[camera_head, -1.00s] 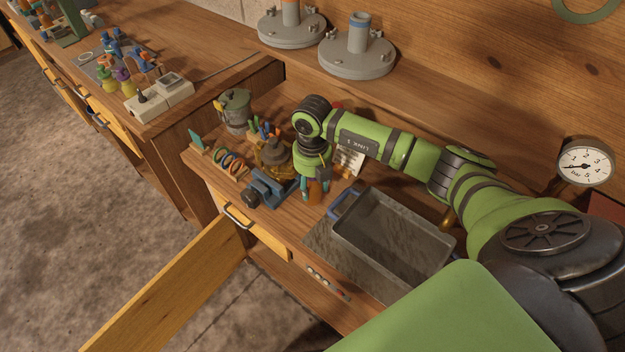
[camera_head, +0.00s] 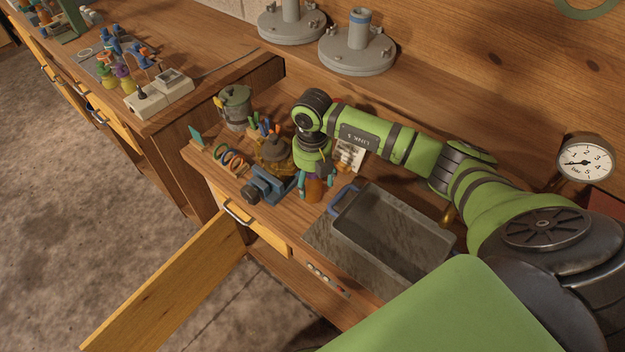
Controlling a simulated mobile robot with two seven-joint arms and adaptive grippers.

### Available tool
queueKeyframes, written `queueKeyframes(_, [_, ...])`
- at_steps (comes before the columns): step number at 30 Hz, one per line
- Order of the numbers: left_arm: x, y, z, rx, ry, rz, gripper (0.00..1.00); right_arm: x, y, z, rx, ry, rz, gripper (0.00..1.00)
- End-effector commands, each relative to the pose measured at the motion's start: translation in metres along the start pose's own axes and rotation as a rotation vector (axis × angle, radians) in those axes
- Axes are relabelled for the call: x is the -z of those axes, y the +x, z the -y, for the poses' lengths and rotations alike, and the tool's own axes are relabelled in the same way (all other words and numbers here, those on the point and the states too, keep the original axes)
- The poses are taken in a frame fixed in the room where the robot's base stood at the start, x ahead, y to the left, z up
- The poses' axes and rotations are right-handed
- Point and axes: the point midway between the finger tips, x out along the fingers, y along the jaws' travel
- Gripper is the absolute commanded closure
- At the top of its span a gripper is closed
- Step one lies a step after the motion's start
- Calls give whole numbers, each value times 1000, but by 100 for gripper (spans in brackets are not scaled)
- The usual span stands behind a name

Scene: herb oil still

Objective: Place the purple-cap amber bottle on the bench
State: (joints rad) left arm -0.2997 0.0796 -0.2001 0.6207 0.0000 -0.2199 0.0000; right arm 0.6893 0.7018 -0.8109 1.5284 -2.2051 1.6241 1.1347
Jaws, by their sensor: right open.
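My right gripper (camera_head: 316,181) points down over the lower bench (camera_head: 293,219), to the right of the blue vise. Its teal-tipped fingers are open, one on each side of an amber bottle (camera_head: 314,191). The bottle looks upright, and its base appears to rest on the bench. Its cap is hidden under the gripper, so I cannot see the cap's colour. Whether either finger still touches the bottle is too small to tell. My left gripper is not in view.
A blue vise (camera_head: 265,187), coloured rings (camera_head: 230,160) and a metal pot (camera_head: 235,108) stand left of the gripper. A grey basin (camera_head: 392,238) with a blue handle is to the right. An open yellow door (camera_head: 165,298) juts out in front.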

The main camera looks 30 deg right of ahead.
Motion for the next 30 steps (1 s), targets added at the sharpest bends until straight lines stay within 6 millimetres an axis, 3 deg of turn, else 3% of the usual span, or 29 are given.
queueKeyframes(15, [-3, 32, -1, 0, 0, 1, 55, -1, -98, 0, -3, 0, 4, 29])
queueKeyframes(21, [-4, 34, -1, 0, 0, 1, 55, 0, -111, 0, -1, -1, 1, 29])
queueKeyframes(30, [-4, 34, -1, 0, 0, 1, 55, 0, -111, 0, -2, -1, 0, 29])
